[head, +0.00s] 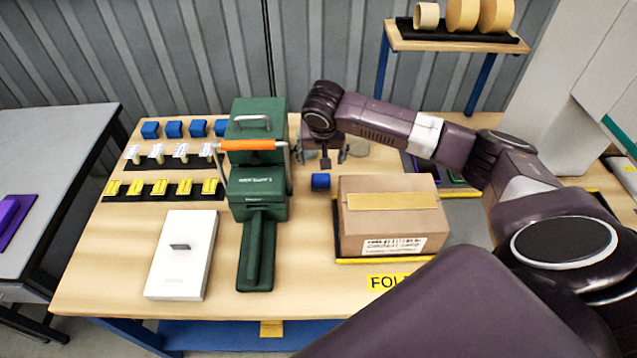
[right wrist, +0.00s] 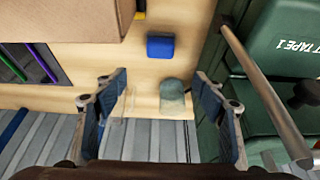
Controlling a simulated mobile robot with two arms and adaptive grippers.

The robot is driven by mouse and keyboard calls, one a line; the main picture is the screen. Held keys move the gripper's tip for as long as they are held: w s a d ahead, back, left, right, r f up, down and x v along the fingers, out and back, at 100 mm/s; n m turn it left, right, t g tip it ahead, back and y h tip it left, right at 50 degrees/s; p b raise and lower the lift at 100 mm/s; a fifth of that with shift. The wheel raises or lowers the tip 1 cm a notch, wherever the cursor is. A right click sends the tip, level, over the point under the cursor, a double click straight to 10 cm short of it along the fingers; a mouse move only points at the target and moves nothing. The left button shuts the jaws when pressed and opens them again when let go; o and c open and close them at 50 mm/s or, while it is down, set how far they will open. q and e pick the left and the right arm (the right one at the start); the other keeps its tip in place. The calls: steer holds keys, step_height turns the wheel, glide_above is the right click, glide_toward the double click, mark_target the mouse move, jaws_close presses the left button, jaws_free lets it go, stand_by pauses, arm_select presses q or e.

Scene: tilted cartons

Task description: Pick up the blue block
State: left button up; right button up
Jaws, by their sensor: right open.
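A small blue block (head: 320,182) lies on the wooden table between the green machine and the cardboard box. It also shows in the right wrist view (right wrist: 160,47), near the top middle. My right gripper (head: 322,156) is open and empty, behind the block as the head view shows it. In the right wrist view its two fingers (right wrist: 160,80) are spread wide, and the block is beyond their tips, not between them. Several other blue blocks (head: 174,129) stand in a row at the back left of the table. My left gripper is not in view.
The green machine (head: 258,190) with a metal handle stands close left of the block. The cardboard box (head: 390,218) stands close right. A greenish round thing (right wrist: 172,92) lies near the fingers. A white box (head: 182,255) and rows of yellow and white pieces are further left.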

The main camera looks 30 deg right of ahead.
steer(key=b, duration=0.4)
glide_above(321, 177)
steer(key=s+a, duration=0.2)
step_height(321, 177, down, 5)
steer(key=shift+d+f, duration=0.25)
steer(key=shift+f, duration=0.2)
steer(key=p+x, duration=0.1)
steer(key=x, duration=0.5)
steer(key=shift+w+d+f+p, duration=0.2)
steer(key=shift+f+p, duration=0.1)
steer(key=shift+f, duration=0.05)
steer(key=c, duration=1.3)
